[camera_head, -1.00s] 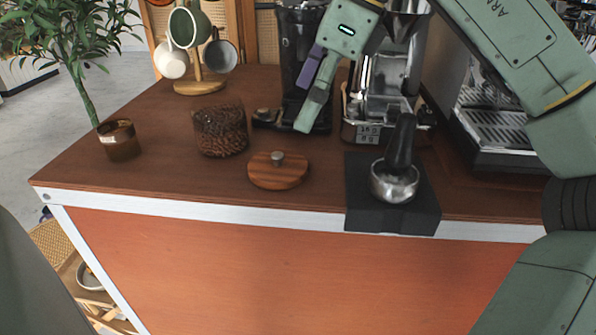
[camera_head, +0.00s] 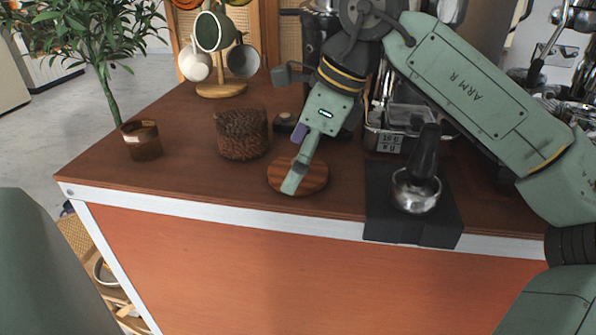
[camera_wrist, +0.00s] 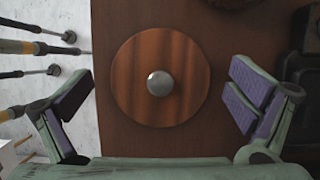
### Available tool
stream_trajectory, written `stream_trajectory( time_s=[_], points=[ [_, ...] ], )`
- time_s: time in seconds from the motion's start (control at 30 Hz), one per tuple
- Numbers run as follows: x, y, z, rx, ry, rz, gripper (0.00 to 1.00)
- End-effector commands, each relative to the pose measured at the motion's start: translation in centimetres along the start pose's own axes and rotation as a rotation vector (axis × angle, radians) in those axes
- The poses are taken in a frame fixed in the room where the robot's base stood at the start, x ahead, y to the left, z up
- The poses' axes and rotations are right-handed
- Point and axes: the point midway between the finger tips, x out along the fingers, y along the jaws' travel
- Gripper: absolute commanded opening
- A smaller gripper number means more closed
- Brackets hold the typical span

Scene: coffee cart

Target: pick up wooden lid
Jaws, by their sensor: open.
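The wooden lid (camera_head: 316,178) is a round, striped brown disc lying flat on the counter near its front edge. In the wrist view the lid (camera_wrist: 135,85) shows whole, with a round metal knob (camera_wrist: 160,83) at its middle. My gripper (camera_head: 294,177) is over the lid in the head view and hides part of it, including the knob. In the wrist view my gripper (camera_wrist: 155,108) is open, with one purple-padded finger on each side of the lid, apart from it. The height of the fingertips above the counter is hard to tell.
A jar of coffee beans (camera_head: 241,134) stands left of the lid, behind it. A brown cup (camera_head: 142,140) and a mug tree (camera_head: 221,88) stand farther left. The grinder is behind my arm.

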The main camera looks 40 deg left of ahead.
Motion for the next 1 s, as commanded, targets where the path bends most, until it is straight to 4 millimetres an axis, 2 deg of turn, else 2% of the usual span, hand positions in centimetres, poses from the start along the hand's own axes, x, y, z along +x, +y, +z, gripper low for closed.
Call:
stream_trajectory(
  time_s=[0.07, 0.77, 1.0],
  points=[
    [-0.02, 0.0, 0.0, 0.0, 0.0, 0.0, 0.99],
    [-0.06, 0.0, -0.01, 0.0, 0.0, 0.0, 0.53],
    [-0.1, 0.0, 0.01, 0.0, 0.0, 0.0, 0.53]
  ],
)
